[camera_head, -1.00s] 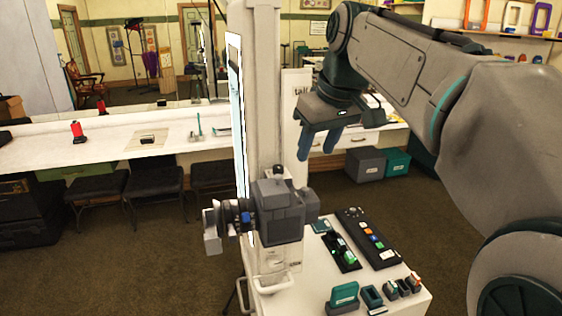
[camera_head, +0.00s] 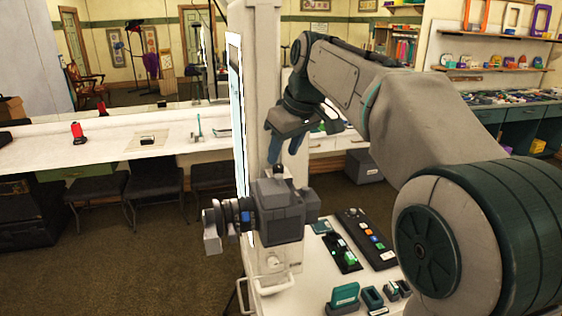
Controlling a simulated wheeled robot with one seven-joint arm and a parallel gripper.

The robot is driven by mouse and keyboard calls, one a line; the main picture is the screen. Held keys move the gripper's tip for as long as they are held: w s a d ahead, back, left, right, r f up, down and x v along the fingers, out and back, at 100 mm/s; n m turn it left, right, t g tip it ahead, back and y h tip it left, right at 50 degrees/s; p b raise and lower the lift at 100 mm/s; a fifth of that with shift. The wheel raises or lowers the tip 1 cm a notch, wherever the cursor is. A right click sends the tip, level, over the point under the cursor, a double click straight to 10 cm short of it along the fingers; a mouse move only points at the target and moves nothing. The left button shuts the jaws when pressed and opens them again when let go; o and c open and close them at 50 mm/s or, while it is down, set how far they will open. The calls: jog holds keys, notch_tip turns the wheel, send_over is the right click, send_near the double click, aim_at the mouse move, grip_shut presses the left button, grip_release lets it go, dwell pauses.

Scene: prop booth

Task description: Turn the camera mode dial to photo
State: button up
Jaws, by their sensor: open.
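The camera (camera_head: 282,208) is a dark grey body on a pale stand, its lens pointing left. A small dark knob (camera_head: 279,170) stands on its top; I cannot tell whether it is the mode dial, and no photo mark can be read. My gripper (camera_head: 284,149) is above the camera top, its two blue fingers pointing down, open and empty. The fingertips look close to the knob, but I cannot tell whether they touch it.
A white cart (camera_head: 300,296) under the camera carries a dark button panel (camera_head: 366,238), a tray with green pieces (camera_head: 342,252) and a teal-topped block (camera_head: 343,296). A pale column (camera_head: 262,90) with a lit panel rises behind the camera. A long white counter (camera_head: 60,150) runs along the left.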

aim_at(278, 166)
jog(key=shift+x, duration=1.95)
grip_shut()
jog(key=m+h, duration=0.1)
jog(key=m, duration=0.1)
jog(key=m+t+h, duration=0.1)
jog(key=m, duration=0.2)
jog(key=shift+s+a+m+p, duration=0.1)
jog(key=shift+a+m+p, duration=0.1)
jog(key=shift+m+p, duration=0.15)
jog(key=m+h, duration=0.1)
jog(key=m, duration=0.1)
jog(key=m+h+p, duration=0.1)
jog(key=m, duration=0.2)
jog(key=shift+a+m, duration=0.2)
jog(key=shift+m, duration=0.15)
jog(key=shift+m+h, duration=0.3)
